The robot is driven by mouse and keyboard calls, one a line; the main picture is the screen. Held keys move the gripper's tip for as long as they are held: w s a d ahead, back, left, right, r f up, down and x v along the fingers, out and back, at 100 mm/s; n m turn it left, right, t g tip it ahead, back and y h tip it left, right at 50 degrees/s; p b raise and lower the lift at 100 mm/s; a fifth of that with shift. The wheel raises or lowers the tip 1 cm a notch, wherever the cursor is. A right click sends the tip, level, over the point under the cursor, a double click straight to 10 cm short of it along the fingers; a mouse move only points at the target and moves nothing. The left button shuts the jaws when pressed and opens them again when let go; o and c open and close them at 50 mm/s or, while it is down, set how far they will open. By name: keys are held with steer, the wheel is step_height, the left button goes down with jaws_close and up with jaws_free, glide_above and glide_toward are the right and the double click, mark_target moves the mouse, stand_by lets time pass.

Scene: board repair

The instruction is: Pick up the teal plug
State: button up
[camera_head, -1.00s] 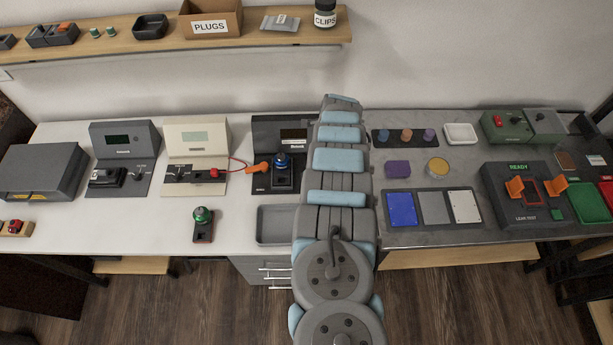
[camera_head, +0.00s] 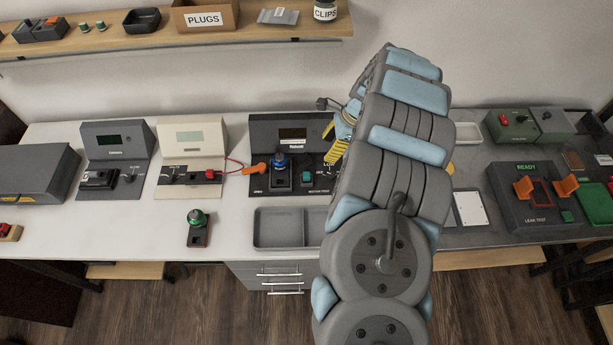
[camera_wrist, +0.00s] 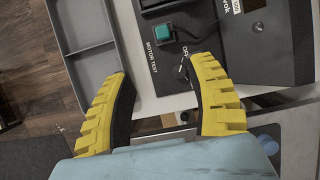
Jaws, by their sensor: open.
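The teal plug (camera_head: 307,176) is a small square block on the black panel of the motor test station (camera_head: 268,186). In the wrist view the teal plug (camera_wrist: 164,33) sits at the top centre, beyond my fingertips, beside the words MOTOR TEST, with a dark lead at its right. My gripper (camera_head: 334,141) has yellow ribbed fingers and is right of the plug in the head view. In the wrist view my gripper (camera_wrist: 162,68) is open and empty, its fingers spread either side of the panel's edge. My arm hides part of the station's right side.
A knob marked OFF (camera_wrist: 182,70) lies close to the right finger in the wrist view. A blue-topped part (camera_head: 280,162) stands left of the plug. A grey divided tray (camera_head: 278,229) lies in front. A green-topped switch (camera_head: 197,226) stands on the white bench.

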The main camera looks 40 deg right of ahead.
glide_above(307, 174)
steer(key=s+d, duration=0.2)
steer(key=f, duration=0.9)
steer(key=shift+a+f, duration=0.25)
steer(key=shift+w+p+x, duration=0.2)
steer(key=shift+p+x, duration=0.25)
steer(key=shift+x, duration=2.5)
steer(key=shift+w, duration=0.1)
jaws_close()
